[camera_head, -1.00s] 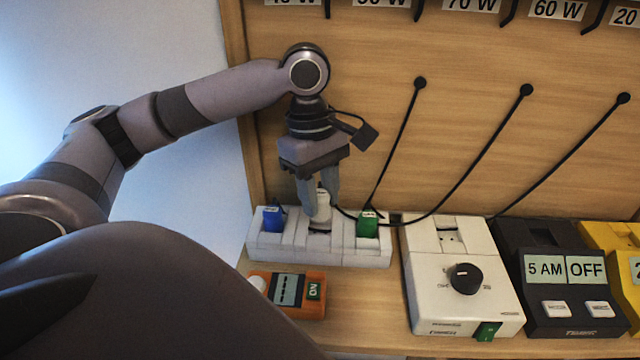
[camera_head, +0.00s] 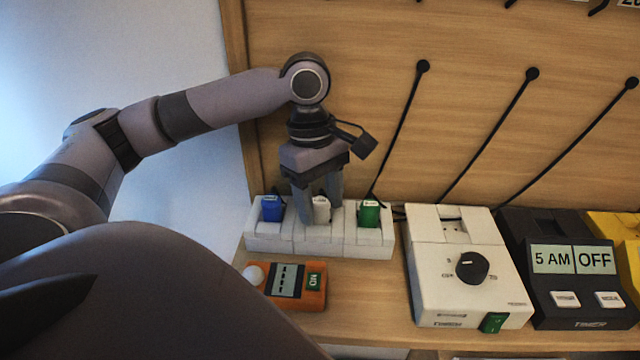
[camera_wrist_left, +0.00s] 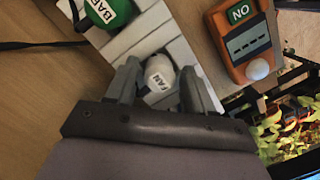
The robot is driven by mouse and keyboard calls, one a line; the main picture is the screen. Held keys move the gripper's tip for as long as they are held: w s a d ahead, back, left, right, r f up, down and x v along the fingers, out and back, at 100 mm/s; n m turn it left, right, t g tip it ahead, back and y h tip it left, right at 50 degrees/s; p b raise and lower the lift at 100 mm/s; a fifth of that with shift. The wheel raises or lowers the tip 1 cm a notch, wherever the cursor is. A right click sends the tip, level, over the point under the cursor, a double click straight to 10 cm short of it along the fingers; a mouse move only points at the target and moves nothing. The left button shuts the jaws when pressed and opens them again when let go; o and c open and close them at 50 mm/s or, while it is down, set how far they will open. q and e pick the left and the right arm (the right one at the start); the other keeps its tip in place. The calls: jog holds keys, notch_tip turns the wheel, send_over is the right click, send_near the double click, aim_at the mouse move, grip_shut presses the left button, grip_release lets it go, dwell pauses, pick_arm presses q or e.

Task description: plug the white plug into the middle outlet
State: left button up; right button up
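The white plug (camera_head: 321,209) stands upright at the middle outlet of the white power strip (camera_head: 318,247), between the blue and green plugs. It looks seated there. My left gripper (camera_head: 320,205) points down over the strip with one finger on each side of the plug. The fingers are apart, with gaps to the plug in the wrist view (camera_wrist_left: 160,85). My right gripper is not in view.
A blue plug (camera_head: 272,208) and a green plug (camera_head: 368,213) stand in the side outlets. An orange meter (camera_head: 314,287) lies in front. A white timer box (camera_head: 435,290) and a black timer (camera_head: 548,285) stand to the right. Black cables run up the wooden board (camera_head: 350,110).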

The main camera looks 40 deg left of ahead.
pick_arm(q)
jog(key=shift+o, duration=0.4)
jog(key=shift+r, duration=0.1)
jog(key=r, duration=0.4)
jog(key=a+r+p, duration=0.1)
jog(key=r, duration=0.2)
jog(key=shift+f, duration=0.1)
